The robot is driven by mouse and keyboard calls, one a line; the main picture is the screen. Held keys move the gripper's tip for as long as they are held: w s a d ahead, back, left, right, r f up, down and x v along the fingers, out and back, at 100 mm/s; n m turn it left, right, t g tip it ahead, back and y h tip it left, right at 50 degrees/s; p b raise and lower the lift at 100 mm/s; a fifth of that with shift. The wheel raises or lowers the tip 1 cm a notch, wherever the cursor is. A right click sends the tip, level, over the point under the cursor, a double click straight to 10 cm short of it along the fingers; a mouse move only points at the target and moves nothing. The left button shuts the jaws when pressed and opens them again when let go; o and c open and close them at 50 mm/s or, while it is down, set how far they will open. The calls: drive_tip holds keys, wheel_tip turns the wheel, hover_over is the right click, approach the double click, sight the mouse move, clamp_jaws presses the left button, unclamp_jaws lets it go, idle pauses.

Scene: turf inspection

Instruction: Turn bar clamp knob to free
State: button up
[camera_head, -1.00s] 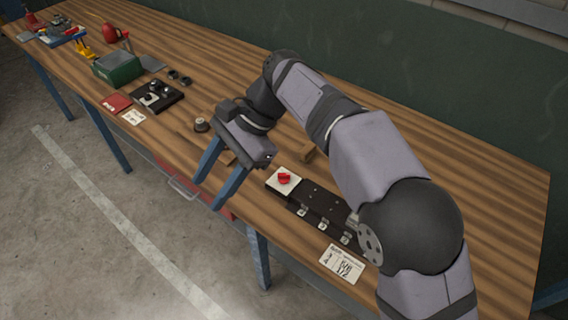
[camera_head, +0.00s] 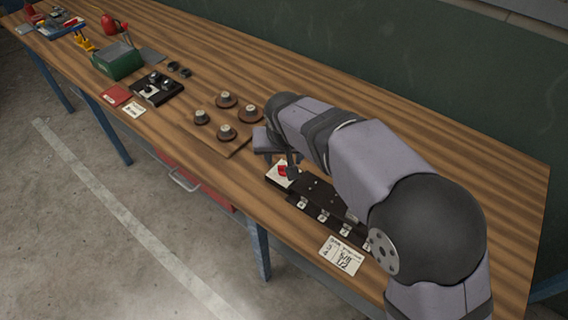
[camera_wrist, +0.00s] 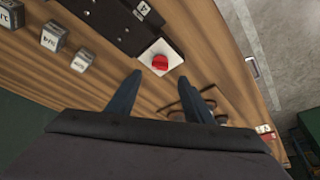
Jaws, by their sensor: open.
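The red knob (camera_head: 283,170) sits on a white square plate (camera_head: 273,179) at the left end of a black bar fixture (camera_head: 317,190). In the wrist view the red knob (camera_wrist: 160,63) lies just beyond my fingertips, on the white plate (camera_wrist: 172,50). My gripper (camera_wrist: 160,82) is open and empty, its two dark blue fingers spread to either side of the line to the knob. They appear apart from it. In the head view my wrist is above and behind the knob and my arm hides most of the fingers.
Small numbered tabs (camera_head: 322,216) line the bar's front, with a written card (camera_head: 342,256) before it. Several round brown pieces (camera_head: 226,132) stand to the left. Small metal blocks (camera_wrist: 54,37) show in the wrist view. The bench's back strip is clear.

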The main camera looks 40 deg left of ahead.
sight(284, 173)
drive_tip(key=shift+p+x, duration=1)
drive_tip(key=shift+x, duration=2.45)
drive_tip(key=shift+c, duration=0.6)
drive_tip(key=c, duration=1)
